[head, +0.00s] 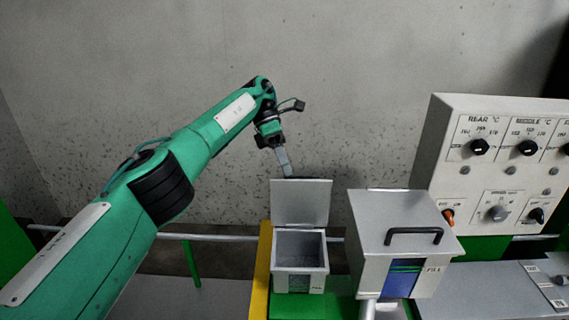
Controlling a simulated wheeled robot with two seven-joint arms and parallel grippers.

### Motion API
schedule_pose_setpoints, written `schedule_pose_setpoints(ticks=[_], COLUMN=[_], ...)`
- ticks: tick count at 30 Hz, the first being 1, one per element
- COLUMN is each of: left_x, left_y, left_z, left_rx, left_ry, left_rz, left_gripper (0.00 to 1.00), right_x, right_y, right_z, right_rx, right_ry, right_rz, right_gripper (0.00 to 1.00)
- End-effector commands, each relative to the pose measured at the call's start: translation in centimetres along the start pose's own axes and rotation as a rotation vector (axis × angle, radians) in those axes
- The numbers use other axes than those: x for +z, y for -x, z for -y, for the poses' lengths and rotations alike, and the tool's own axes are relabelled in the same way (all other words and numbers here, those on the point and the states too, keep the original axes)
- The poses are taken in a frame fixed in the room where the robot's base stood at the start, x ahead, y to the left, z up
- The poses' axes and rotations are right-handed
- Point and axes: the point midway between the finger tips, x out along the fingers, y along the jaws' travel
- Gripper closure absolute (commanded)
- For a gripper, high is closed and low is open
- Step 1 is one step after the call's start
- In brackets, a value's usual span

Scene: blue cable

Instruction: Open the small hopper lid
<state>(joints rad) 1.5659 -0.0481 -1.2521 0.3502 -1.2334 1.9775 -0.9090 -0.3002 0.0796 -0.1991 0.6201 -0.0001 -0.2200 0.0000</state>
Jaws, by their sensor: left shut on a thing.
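The small hopper (300,252) stands left of a larger hopper, and its inside shows empty and grey from above. Its lid (300,203) is raised, standing about upright at the back edge of the opening. My left gripper (287,171) reaches down from above to the top edge of the lid and is shut there. The lid's handle is not visible from this side, so what exactly the fingers hold is hidden. My right gripper is not in view.
The larger hopper (400,275) stands right of the small one, its lid (405,222) closed with a black handle (413,237). A control panel (503,165) with knobs rises at the right. A yellow post (262,270) borders the small hopper's left side. A grey wall stands behind.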

Motion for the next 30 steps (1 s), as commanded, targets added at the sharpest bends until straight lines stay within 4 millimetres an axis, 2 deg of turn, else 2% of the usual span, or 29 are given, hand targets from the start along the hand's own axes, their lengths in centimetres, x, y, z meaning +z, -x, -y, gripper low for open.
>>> schedule_pose_setpoints(ticks=[1, 2, 20, 25, 30], left_x=[-0.8, -0.8, -0.8, -0.1, 1.4], left_y=[-2.1, -2.1, -1.6, 0.1, 3.9], left_z=[-1.1, -1.1, -1.1, 0.2, 3.0], left_rx=[-0.015, -0.015, -0.007, -0.004, -0.002], left_ry=[0.014, 0.014, 0.017, 0.015, 0.012], left_rz=[-0.019, -0.018, -0.012, -0.011, -0.009], left_gripper=[0.73, 0.68, 0.68, 0.68, 0.68], right_x=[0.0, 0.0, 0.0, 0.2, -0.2], right_y=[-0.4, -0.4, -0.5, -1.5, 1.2], right_z=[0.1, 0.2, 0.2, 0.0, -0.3], right_rx=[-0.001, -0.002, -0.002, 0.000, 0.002], right_ry=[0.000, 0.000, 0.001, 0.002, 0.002], right_rz=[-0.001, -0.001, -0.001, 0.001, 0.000], right_gripper=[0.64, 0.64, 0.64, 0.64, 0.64])
